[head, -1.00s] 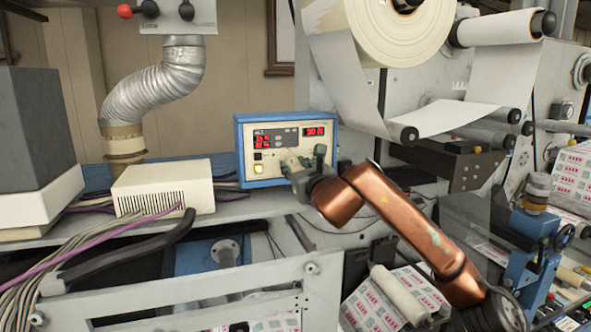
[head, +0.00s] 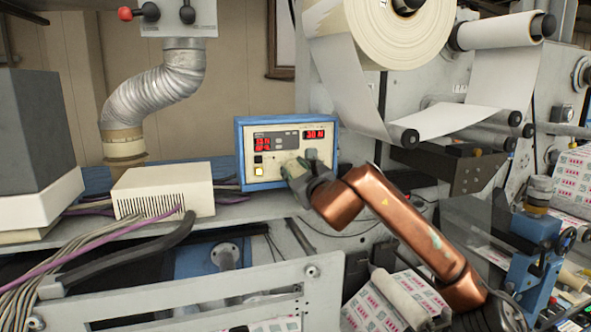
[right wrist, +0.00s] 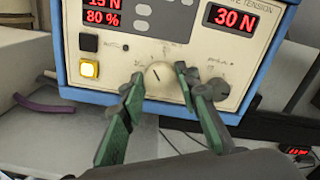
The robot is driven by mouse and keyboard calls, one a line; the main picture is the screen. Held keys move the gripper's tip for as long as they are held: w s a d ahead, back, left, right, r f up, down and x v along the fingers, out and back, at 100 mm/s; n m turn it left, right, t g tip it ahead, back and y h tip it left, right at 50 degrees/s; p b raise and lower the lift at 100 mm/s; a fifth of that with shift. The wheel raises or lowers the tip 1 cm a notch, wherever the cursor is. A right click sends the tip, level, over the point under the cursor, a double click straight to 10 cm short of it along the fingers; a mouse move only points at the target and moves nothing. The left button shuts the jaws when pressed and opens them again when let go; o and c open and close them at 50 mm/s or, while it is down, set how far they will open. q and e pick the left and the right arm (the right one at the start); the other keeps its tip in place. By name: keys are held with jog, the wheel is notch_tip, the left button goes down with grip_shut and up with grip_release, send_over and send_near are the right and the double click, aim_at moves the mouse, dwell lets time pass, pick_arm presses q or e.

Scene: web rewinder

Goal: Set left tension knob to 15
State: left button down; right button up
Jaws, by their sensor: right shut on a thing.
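The blue-framed control box (head: 237,150) has a cream panel with red displays. In the right wrist view the left display (right wrist: 103,10) reads 15 N, its top partly cut off, with 80 % below. The right display (right wrist: 235,20) reads 30 N. The left tension knob (right wrist: 158,75) is a round cream dial with a dark pointer mark. My right gripper (head: 293,170) is at the panel, its green fingers (right wrist: 159,80) shut on this knob from both sides. My left gripper is not in view.
A second knob (right wrist: 215,87) sits close right of the right finger, partly hidden by it. A lit yellow button (right wrist: 89,69) and a black button (right wrist: 88,42) are to the left. A cream vented box (head: 160,190) stands left of the control box. A paper roll (head: 400,30) hangs above right.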

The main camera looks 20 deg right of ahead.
jog(key=o, duration=1.2)
jog(key=shift+f, duration=0.1)
jog(key=shift+c, duration=0.2)
jog(key=shift+s, duration=0.1)
jog(key=s, duration=1.1)
jog(key=shift+s+d, duration=0.25)
jog(key=shift+s, duration=0.15)
